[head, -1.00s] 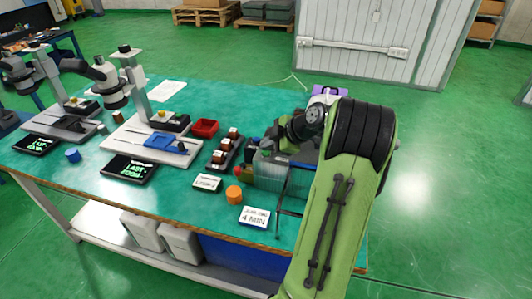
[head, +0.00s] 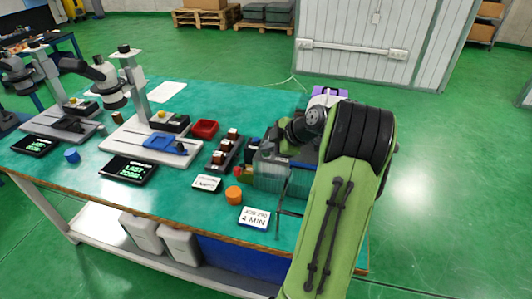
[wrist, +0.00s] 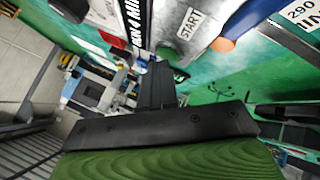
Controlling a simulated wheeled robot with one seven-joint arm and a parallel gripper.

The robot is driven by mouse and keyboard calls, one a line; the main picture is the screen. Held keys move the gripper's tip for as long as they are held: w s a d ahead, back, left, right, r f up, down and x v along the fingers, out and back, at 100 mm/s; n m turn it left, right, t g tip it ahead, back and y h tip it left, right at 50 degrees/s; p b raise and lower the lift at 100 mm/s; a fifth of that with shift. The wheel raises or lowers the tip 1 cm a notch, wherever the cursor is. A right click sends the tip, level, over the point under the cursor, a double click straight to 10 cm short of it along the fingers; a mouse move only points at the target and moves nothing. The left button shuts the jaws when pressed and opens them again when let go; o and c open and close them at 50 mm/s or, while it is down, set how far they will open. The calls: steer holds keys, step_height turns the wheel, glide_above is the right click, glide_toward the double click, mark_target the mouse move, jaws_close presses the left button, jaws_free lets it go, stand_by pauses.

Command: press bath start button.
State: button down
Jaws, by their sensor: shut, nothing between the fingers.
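The bath (head: 268,179) is a grey box with clear ribbed sides at the front right of the green table, partly behind my arm. In the wrist view, a white START label (wrist: 190,23) is on its grey panel. A small round knob (wrist: 166,52) beside the label looks like the start button, partly hidden by my fingers. My gripper (wrist: 157,68) is shut and empty, its dark fingertips close to that knob. I cannot tell whether they touch it. In the head view, my arm's end is low over the bath and its fingertips are hard to make out.
An orange cylinder (head: 234,195) and a white card reading 4 MIN (head: 255,217) stand in front of the bath. A rack of small bottles (head: 224,153) and a red tray (head: 205,129) are left of it. Two microscopes (head: 120,90) stand further left.

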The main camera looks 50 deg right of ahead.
mark_target(268, 155)
stand_by(0.3)
steer(key=shift+r+p, duration=0.55)
steer(key=shift+r, duration=0.25)
steer(key=shift+r+p, duration=1.7)
steer(key=shift+r, duration=0.85)
